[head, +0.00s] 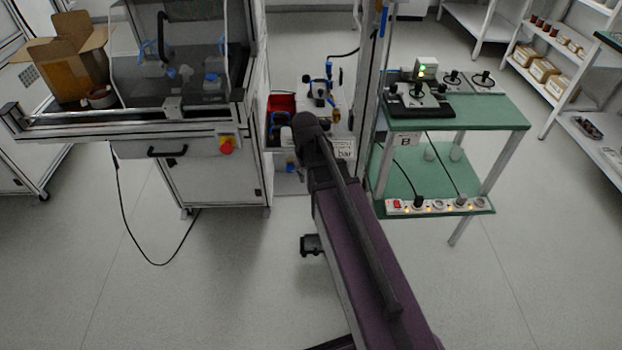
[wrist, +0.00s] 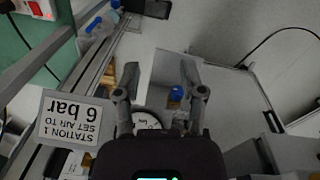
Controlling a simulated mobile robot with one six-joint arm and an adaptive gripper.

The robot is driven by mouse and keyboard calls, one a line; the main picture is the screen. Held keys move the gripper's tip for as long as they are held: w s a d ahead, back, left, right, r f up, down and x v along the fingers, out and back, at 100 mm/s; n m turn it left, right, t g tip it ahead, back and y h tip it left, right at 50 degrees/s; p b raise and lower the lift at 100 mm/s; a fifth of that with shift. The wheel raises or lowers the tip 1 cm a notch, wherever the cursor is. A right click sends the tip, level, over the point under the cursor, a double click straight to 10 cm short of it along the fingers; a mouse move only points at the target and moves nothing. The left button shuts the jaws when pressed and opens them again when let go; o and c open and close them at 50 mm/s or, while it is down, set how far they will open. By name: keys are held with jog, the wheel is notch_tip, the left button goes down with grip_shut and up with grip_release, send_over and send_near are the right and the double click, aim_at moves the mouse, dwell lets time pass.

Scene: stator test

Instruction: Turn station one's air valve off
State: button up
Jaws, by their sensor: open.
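My gripper (wrist: 160,78) is open in the wrist view, its two dark fingers spread with nothing held. A round white gauge dial (wrist: 146,120) shows beyond and between the fingers, partly hidden by the left one. A small blue part (wrist: 176,94) shows near the right finger; I cannot tell whether it is the air valve's handle or how it is turned. The station 1 sign (wrist: 72,118), reading "set air to 6 bar", appears upside down left of the gripper. In the head view my arm hides my gripper and most of the sign (head: 345,149).
A machine cabinet (head: 212,180) with a red stop button (head: 227,146) stands left of my arm. A green table (head: 480,113) with a power strip (head: 440,205) stands right. A metal post (head: 372,90) rises close by.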

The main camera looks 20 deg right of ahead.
dwell(0.3)
jog(key=s+a, duration=0.4)
jog(key=s, duration=0.5)
jog(key=shift+a+y, duration=0.3)
jog(key=shift+a, duration=0.1)
